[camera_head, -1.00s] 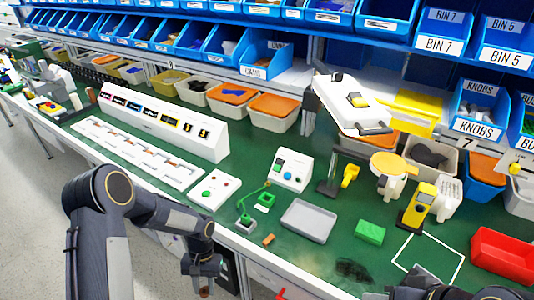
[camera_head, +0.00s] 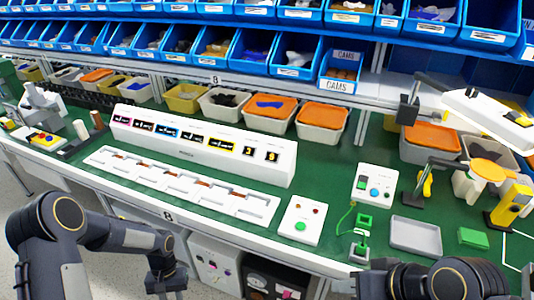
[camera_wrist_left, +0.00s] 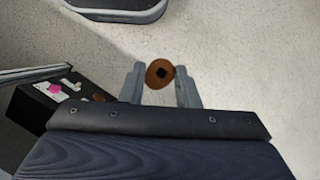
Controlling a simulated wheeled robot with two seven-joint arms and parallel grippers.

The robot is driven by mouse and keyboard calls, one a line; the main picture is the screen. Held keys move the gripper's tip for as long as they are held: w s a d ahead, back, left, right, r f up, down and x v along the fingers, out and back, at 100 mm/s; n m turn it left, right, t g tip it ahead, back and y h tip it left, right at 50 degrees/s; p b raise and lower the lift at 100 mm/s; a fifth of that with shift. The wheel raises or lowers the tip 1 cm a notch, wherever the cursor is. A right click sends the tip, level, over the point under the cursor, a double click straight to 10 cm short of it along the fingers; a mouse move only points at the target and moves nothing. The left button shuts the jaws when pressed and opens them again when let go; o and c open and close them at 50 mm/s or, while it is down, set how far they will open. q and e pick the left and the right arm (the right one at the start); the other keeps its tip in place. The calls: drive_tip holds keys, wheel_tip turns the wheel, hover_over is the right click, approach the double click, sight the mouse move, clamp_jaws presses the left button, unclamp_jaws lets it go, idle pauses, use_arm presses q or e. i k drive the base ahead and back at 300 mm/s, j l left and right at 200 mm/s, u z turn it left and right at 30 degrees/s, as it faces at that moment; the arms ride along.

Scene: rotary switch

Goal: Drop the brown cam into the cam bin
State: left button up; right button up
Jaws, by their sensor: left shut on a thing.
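The brown cam (camera_wrist_left: 159,73) is a round disc with a dark square hole. In the left wrist view it sits between the two grey fingers of my left gripper (camera_wrist_left: 160,85), which is shut on it. In the head view my left gripper (camera_head: 166,284) hangs low at the bottom edge, in front of the bench, and the cam cannot be made out there. The cam bin (camera_head: 340,86) is a blue bin labelled CAMS on the lower shelf row, with brown parts inside, far from the gripper. My right gripper (camera_head: 435,280) is at the bottom right; its fingers are not clear.
A long white display box (camera_head: 200,143) and a white slotted panel (camera_head: 180,188) lie on the green bench between the left arm and the shelves. Open tubs (camera_head: 322,122) stand below the bins. A grey tray (camera_head: 415,236) and green block (camera_head: 473,238) are at right.

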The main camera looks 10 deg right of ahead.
sight(333, 82)
drive_tip(key=i+j+z, duration=0.1)
drive_tip(key=j+z, duration=0.75)
drive_tip(key=j, duration=0.2)
drive_tip(key=k+j+z, duration=0.1)
drive_tip(key=j+z, duration=0.35)
drive_tip(key=j, duration=0.1)
